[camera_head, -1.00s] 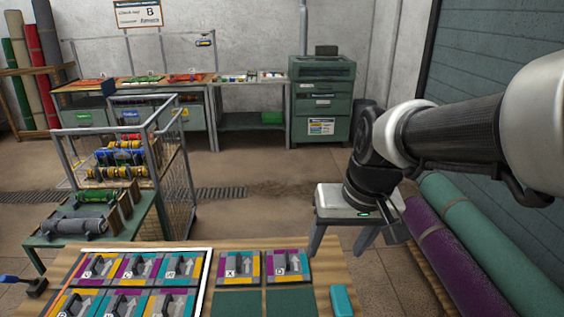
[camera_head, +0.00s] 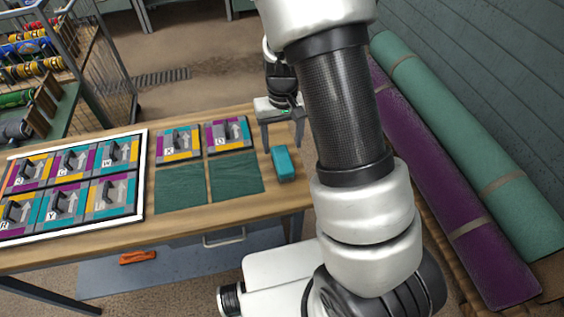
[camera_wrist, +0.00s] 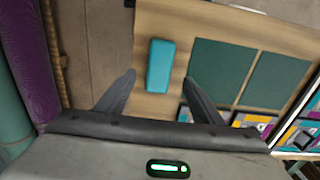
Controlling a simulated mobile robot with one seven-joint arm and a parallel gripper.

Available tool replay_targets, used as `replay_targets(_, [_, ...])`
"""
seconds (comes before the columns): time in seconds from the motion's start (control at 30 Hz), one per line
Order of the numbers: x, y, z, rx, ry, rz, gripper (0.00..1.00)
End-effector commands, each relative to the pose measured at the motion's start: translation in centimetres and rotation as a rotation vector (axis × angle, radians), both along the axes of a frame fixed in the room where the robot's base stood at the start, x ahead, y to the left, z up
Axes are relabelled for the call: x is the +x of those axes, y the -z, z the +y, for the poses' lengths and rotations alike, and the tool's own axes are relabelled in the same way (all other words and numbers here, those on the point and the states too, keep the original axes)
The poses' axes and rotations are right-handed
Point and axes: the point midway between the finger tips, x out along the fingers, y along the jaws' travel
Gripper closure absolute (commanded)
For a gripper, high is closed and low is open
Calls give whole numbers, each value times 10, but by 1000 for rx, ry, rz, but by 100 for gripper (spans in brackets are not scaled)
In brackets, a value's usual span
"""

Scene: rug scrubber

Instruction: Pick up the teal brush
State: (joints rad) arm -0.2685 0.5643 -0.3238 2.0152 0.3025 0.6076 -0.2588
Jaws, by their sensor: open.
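The teal brush (camera_head: 283,163) is a small rounded teal block lying near the right end of the wooden table (camera_head: 240,199). In the wrist view the brush (camera_wrist: 159,66) sits upright in the picture, between the lines of my two fingers. My gripper (camera_head: 282,143) is open and empty, with its fingers pointing down just behind the brush in the head view. In the wrist view my gripper (camera_wrist: 160,80) has a finger on either side, apart from the brush. The height of the fingertips above the table cannot be told exactly.
Two dark green mats (camera_head: 208,182) lie left of the brush, with two patterned tiles (camera_head: 203,141) behind them. A white-framed board (camera_head: 143,200) of several tiles fills the table's left. Rolled purple and teal rugs (camera_head: 450,195) lie right of the table. A wire cart (camera_head: 105,70) stands behind left.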

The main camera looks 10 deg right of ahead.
Motion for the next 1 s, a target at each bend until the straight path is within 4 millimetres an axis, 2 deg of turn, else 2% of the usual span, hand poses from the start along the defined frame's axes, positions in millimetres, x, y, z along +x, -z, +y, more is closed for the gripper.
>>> replay_targets(0.03, [-1,12,0,-1,0,4,39])
replay_targets(0.1, [-1,23,0,0,1,4,39])
replay_targets(0.37, [0,42,-1,0,2,0,39])
replay_targets(0.63, [0,81,-1,0,1,3,39])
replay_targets(0.77, [0,89,-1,0,0,1,39])
replay_targets(0.97, [0,90,-1,0,0,0,39])
replay_targets(1.0, [0,90,-1,0,0,0,42])
